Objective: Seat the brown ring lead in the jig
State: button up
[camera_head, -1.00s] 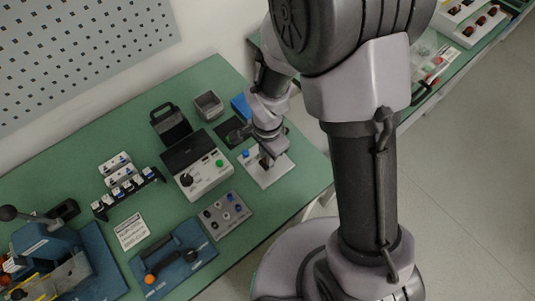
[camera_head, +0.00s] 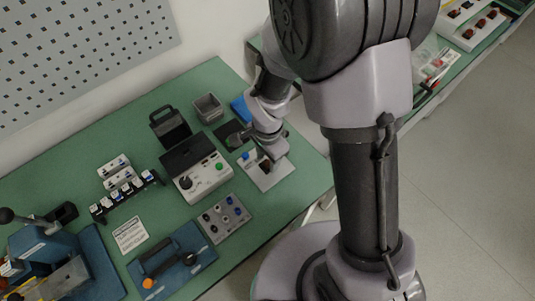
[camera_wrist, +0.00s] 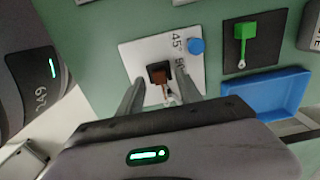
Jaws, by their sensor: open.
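The jig is a white plate marked 45 and 90 (camera_wrist: 136,55), with a dark square socket and a blue knob (camera_wrist: 196,46). In the wrist view the brown lead (camera_wrist: 157,77) stands at the dark socket, with a small pale metallic end toward me. Whether it is fully seated I cannot tell. My gripper (camera_wrist: 159,76) is open, one finger on each side of the brown lead, with visible gaps. In the head view the jig plate (camera_head: 281,175) is on the green bench under my gripper, which partly covers it.
A blue tray (camera_wrist: 262,92) and a black pad with a green clip (camera_wrist: 243,42) are right of the jig in the wrist view. In the head view a control box (camera_head: 205,180) and a grey terminal plate (camera_head: 225,218) are to its left. Bare bench lies between.

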notch_tip(320, 180, up, 18)
jog(key=p, duration=0.6)
jog(key=shift+f, duration=0.25)
jog(key=s+d+r+n+t+y+b, duration=0.2)
jog(key=s+d+r+n+t+b, duration=0.3)
jog(key=s+r, duration=0.4)
jog(key=shift+s+d+r+n+t+b, duration=0.45)
jog(key=shift+s+d+n, duration=0.45)
jog(key=shift+s, duration=0.25)
